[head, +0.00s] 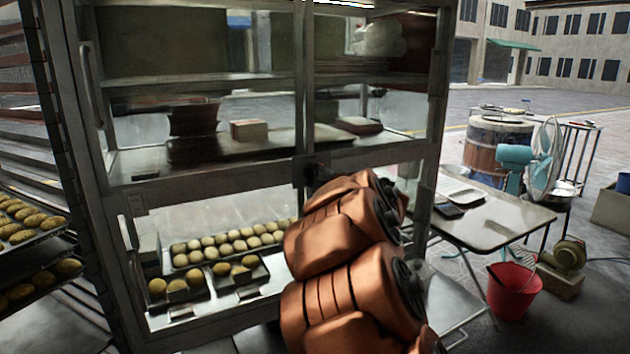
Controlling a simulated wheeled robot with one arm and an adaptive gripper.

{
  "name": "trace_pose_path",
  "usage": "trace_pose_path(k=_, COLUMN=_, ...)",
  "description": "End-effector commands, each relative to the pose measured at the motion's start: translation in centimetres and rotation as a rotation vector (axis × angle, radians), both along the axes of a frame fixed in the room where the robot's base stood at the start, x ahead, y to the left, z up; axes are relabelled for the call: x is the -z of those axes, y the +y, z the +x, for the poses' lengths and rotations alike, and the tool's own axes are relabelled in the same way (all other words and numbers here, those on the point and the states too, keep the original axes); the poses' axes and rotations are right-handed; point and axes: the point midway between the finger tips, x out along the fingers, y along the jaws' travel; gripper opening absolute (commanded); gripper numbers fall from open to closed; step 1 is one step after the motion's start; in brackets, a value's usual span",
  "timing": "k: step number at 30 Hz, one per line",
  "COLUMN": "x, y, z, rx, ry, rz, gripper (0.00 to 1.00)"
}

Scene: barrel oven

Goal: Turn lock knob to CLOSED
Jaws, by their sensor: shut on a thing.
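My copper-coloured arm reaches up from the bottom middle to the glass-fronted cabinet (299,80). Beyond the wrist, a small dark part of my gripper (316,174) shows against the cabinet's middle post, at the height of the crossbar. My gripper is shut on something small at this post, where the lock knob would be. The arm hides most of the fingers and the knob, so I cannot read the knob's angle or any CLOSED mark.
Trays of round buns (228,242) stand behind the lower glass. A rack with bread trays (30,235) is at the left. At the right are a folding table (490,232), a red bucket (512,290), a turquoise fan (515,157) and a barrel oven (497,150). Some floor between them is free.

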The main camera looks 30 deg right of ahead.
Motion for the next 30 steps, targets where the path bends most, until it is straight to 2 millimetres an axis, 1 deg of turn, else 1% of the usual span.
trace_pose_path(k=1, x=-0.36, y=0.05, z=0.01, rx=0.0, ry=-0.006, rz=-0.008, gripper=0.04)
trace_pose_path(k=15, x=-0.46, y=0.07, z=0.02, rx=-0.001, ry=-0.006, rz=-0.017, gripper=0.04)
trace_pose_path(k=16, x=-0.46, y=0.07, z=0.02, rx=-0.001, ry=-0.006, rz=-0.017, gripper=0.42)
trace_pose_path(k=22, x=-0.32, y=0.05, z=0.02, rx=0.0, ry=-0.003, rz=-0.016, gripper=0.63)
trace_pose_path(k=30, x=-0.16, y=0.03, z=0.01, rx=-0.001, ry=-0.002, rz=-0.015, gripper=0.63)
